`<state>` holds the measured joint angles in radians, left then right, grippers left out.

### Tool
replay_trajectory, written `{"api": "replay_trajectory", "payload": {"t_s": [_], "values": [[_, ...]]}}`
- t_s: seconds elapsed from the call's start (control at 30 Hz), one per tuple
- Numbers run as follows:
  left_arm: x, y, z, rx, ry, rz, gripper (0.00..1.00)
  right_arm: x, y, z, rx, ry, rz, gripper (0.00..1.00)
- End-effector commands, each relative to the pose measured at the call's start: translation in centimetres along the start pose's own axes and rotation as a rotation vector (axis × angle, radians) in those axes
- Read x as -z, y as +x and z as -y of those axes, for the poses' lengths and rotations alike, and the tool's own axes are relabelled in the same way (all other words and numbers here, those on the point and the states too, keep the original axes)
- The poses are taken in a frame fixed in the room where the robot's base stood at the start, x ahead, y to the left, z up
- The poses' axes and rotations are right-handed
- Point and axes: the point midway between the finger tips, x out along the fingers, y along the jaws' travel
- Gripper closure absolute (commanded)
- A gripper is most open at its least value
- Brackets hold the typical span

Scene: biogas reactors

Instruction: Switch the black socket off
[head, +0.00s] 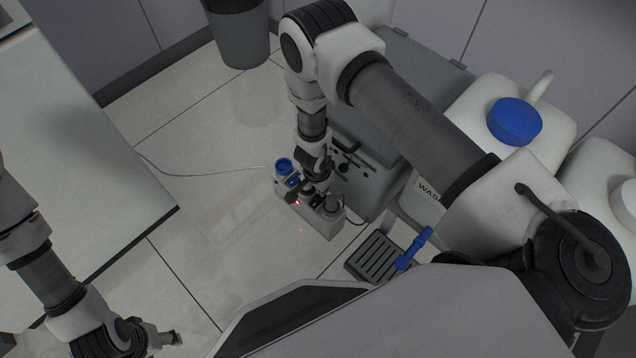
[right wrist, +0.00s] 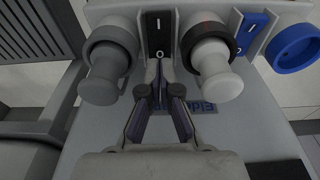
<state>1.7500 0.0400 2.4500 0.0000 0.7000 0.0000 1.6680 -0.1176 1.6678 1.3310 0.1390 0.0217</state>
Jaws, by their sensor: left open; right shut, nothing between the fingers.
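The socket box (head: 325,218) stands on the floor, and its top fills much of the right wrist view. There, a black switch (right wrist: 158,24) with white marks sits between a grey round plug (right wrist: 105,72) and the black-ringed socket (right wrist: 187,48), which has a white plug (right wrist: 216,76) in it. I cannot tell which way the switch is tipped. My right gripper (right wrist: 160,78) is shut and empty, its tips just below the black switch; contact is unclear. In the head view the right gripper (head: 316,186) is over the box. My left gripper (head: 172,338) is open, low at the left, away from the box.
A blue switch (right wrist: 251,30) and a blue socket (right wrist: 296,48) lie right of the black-ringed socket. A red light shows on the box. A grey case (head: 372,190) stands beside it, with white canisters (head: 550,112) behind.

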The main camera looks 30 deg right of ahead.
Motion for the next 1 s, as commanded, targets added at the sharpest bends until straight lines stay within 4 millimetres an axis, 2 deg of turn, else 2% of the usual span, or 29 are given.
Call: {"api": "replay_trajectory", "payload": {"t_s": [1.0], "values": [[0.0, 0.8, 0.0, 0.000, 0.000, 0.000, 0.43, -0.2, 1.2, 0.0, 0.000, 0.000, 0.000, 1.00]]}}
